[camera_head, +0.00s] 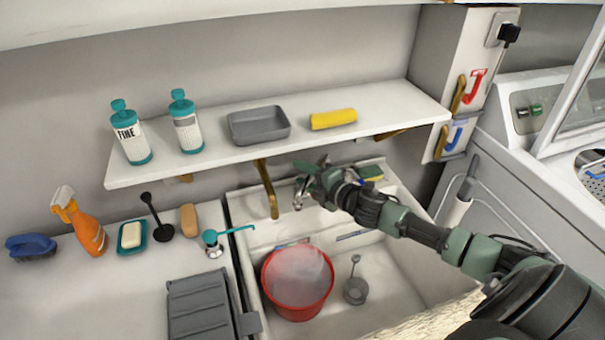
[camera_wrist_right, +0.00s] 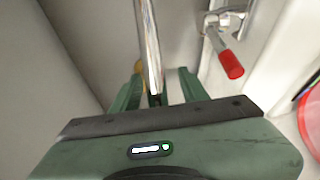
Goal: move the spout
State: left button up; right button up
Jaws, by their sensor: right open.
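The chrome spout (camera_wrist_right: 148,45) runs down the middle of the right wrist view and passes between the two green fingers of my right gripper (camera_wrist_right: 158,88). The fingers stand apart on either side of it; I cannot tell whether either one touches it. In the head view a short chrome part of the spout (camera_head: 299,194) shows beside my right gripper (camera_head: 317,176), above the back of the sink; the gripper hides the rest. A tap lever with a red end (camera_wrist_right: 232,65) is to the right in the wrist view. My left gripper is not in view.
The sink (camera_head: 395,275) holds a red bucket (camera_head: 297,302) and a grey plunger-like item (camera_head: 355,290). A white shelf (camera_head: 285,148) with bottles, a grey tray and a yellow item hangs just above the gripper. A brass bracket (camera_head: 265,188) is close to its left.

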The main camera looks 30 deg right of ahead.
jog(key=shift+w+f, duration=0.1)
jog(key=shift+w, duration=0.05)
grip_shut()
dwell(1.4)
